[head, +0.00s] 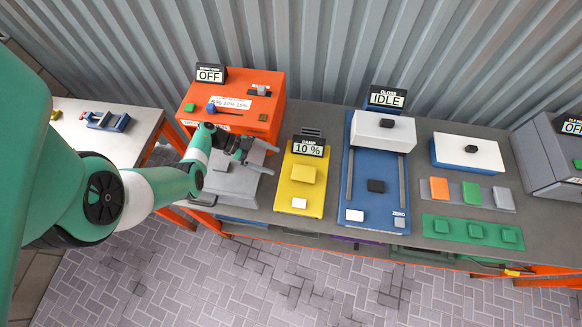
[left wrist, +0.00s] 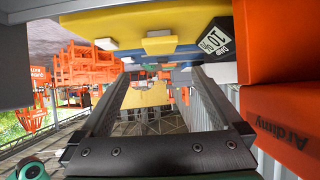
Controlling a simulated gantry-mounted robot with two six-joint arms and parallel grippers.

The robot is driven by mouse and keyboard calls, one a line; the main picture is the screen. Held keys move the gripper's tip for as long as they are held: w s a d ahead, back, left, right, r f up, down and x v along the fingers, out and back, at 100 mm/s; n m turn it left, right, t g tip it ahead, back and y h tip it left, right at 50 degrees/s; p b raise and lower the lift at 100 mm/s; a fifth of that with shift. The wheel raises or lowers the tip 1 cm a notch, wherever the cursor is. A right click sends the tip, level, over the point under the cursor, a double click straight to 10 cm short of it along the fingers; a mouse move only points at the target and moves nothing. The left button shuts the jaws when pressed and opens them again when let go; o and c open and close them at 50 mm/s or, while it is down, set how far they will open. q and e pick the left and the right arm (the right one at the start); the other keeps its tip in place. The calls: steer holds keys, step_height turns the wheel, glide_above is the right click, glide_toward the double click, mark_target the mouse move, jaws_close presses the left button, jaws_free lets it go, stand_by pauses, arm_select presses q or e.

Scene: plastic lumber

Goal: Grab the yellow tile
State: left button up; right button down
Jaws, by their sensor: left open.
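A yellow block (head: 303,173) sits on a yellow panel (head: 313,207) whose display reads 10 %. It is the most tile-like yellow thing on the bench, though I cannot tell for sure that it is a loose tile. My left gripper (head: 275,160) is open and empty, just left of the yellow panel, its fingers pointing right toward it. In the left wrist view the open fingers (left wrist: 160,72) point toward the yellow panel (left wrist: 95,27) and its yellow block (left wrist: 162,46). My right gripper is not in view.
An orange machine (head: 265,95) reading OFF stands behind the left gripper, and a grey device lies under it. A blue machine (head: 372,215) reading IDLE is to the right. Further right, a grey tray holds orange (head: 439,189), green (head: 472,195) and grey (head: 503,199) tiles.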

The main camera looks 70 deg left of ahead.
arm_select(q)
steer(key=b, duration=0.2)
glide_toward(303, 173)
steer(key=shift+x, duration=0.9)
steer(key=shift+w+d, duration=0.15)
steer(key=shift+w, duration=0.3)
steer(key=b+x, duration=0.1)
steer(key=x, duration=0.1)
steer(key=b+x, duration=0.1)
steer(key=x, duration=0.1)
steer(key=shift+f, duration=0.4)
steer(key=shift+w+d, duration=0.15)
steer(key=shift+w, duration=0.25)
steer(key=shift+c, duration=0.3)
steer(key=c, duration=1.2)
